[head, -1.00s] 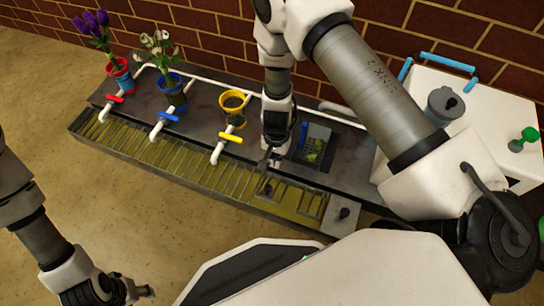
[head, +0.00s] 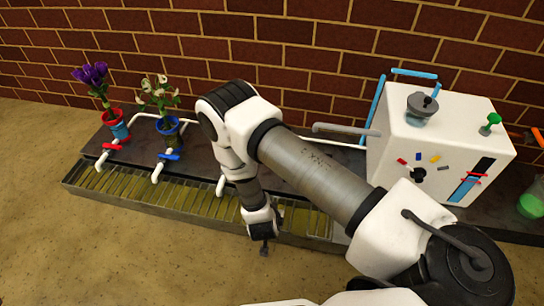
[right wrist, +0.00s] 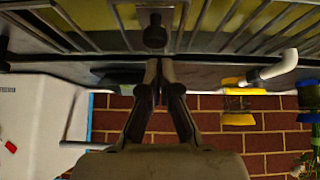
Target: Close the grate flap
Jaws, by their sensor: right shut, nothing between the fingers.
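The long grate (head: 130,195) runs along the front of the dark station, with yellowish material under its bars. In the right wrist view, a dark round knob (right wrist: 155,36) stands on a barred, grey-framed part of the grate (right wrist: 215,25), which may be the flap; its angle is unclear. My right gripper (head: 264,248) is over the front edge of the grate in the head view, pointing down. In the right wrist view its fingers (right wrist: 157,68) are together and empty, just below the knob in the picture; contact cannot be told. My left gripper is out of view.
A white box machine (head: 440,135) stands at the right. A red pot (head: 117,125) and a blue pot (head: 168,128) with flowers stand at the left, behind white taps. In the right wrist view, a yellow tap handle (right wrist: 233,81) is right of my fingers. The floor in front is clear.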

